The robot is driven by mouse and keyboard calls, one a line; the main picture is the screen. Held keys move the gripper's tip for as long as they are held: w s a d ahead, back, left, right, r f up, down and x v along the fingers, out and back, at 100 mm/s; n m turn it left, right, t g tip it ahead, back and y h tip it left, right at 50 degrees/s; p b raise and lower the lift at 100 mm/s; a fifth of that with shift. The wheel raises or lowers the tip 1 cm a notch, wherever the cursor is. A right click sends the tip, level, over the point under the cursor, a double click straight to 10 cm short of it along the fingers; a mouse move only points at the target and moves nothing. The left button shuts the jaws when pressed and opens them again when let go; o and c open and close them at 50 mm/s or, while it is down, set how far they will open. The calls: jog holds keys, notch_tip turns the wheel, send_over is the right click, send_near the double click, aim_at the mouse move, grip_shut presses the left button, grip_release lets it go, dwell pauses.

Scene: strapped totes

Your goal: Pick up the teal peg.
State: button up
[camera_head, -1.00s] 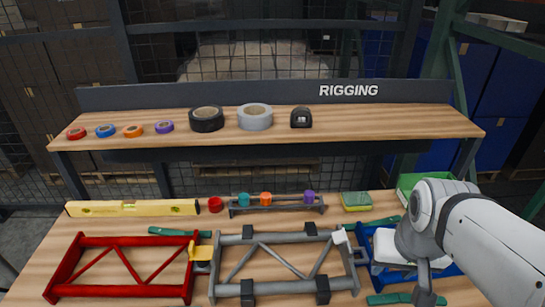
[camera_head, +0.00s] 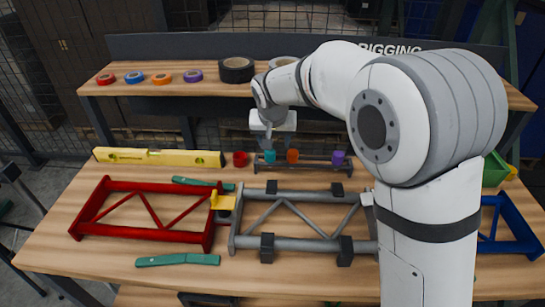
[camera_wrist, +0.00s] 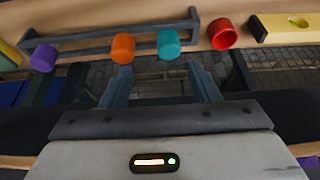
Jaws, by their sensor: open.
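The teal peg (camera_head: 270,156) sits in the grey rack (camera_head: 318,166) on the workbench, at the rack's left end in the head view. It also shows in the wrist view (camera_wrist: 168,43), beyond my fingertips and between their lines. My gripper (camera_wrist: 162,72) is open and empty. In the head view my gripper (camera_head: 266,138) hangs just behind and above the teal peg, and my arm crosses the right half. The orange peg (camera_wrist: 122,47) is beside the teal one, close to my left finger in the wrist view. The purple peg (camera_wrist: 43,57) is at the rack's other end.
A red cup-like piece (camera_head: 240,159) stands close left of the rack, with a yellow level (camera_head: 160,157) farther left. A shelf with tape rolls (camera_head: 236,70) rises behind. Red (camera_head: 140,236) and grey (camera_head: 300,244) frames lie in front. My arm hides part of the right side.

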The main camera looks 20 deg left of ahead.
aim_at(270, 159)
jog(key=x, duration=0.4)
jog(key=a+x, duration=0.1)
jog(key=x, duration=0.3)
jog(key=shift+a, duration=0.2)
jog(key=c, duration=1.1)
